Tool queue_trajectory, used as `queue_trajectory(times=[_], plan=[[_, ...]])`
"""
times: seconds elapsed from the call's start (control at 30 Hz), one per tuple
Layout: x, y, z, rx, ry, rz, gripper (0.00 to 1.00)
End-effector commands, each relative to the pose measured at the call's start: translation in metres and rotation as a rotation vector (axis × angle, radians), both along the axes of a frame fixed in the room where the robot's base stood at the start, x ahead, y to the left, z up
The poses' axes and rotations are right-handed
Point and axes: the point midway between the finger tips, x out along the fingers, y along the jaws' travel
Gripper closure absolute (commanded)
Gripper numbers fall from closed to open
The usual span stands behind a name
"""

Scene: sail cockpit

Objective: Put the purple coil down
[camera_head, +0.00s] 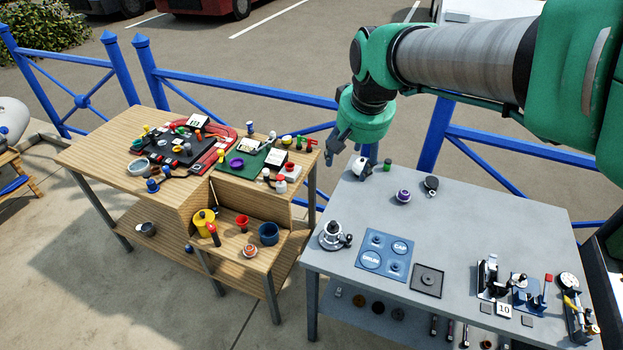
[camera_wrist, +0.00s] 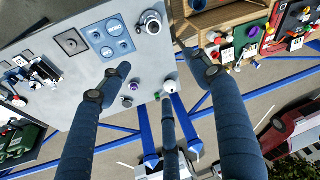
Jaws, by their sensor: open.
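A small round purple piece with a pale centre (camera_head: 403,196), which looks like a coil, rests on the grey table (camera_head: 345,225). It also shows in the wrist view (camera_wrist: 134,87), near one finger. A purple ring (camera_head: 236,162) lies on the green mat of the wooden table; it too shows in the wrist view (camera_wrist: 254,32). I cannot tell for sure which is the task's coil. My gripper (camera_head: 346,150) is open, with its fingers spread wide and nothing between them. It hangs above the grey table's back left corner, left of the round purple piece and apart from it.
A white rounded object (camera_head: 361,168) and a green cap (camera_head: 387,165) stand close to my fingers. A black item (camera_head: 431,184), blue tray (camera_head: 385,254) and dark square plate (camera_head: 428,281) lie on the grey table. A blue railing (camera_head: 240,85) runs behind.

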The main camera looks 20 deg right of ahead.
Motion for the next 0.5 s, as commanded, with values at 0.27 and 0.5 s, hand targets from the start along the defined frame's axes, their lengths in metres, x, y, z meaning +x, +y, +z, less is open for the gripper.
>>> queue_trajectory(times=[0.27, 0.5], plan=[[-0.068, 0.053, 0.011, -0.027, -0.067, 0.130, 0.37], [-0.123, 0.086, 0.007, -0.046, -0.122, 0.236, 0.37]])
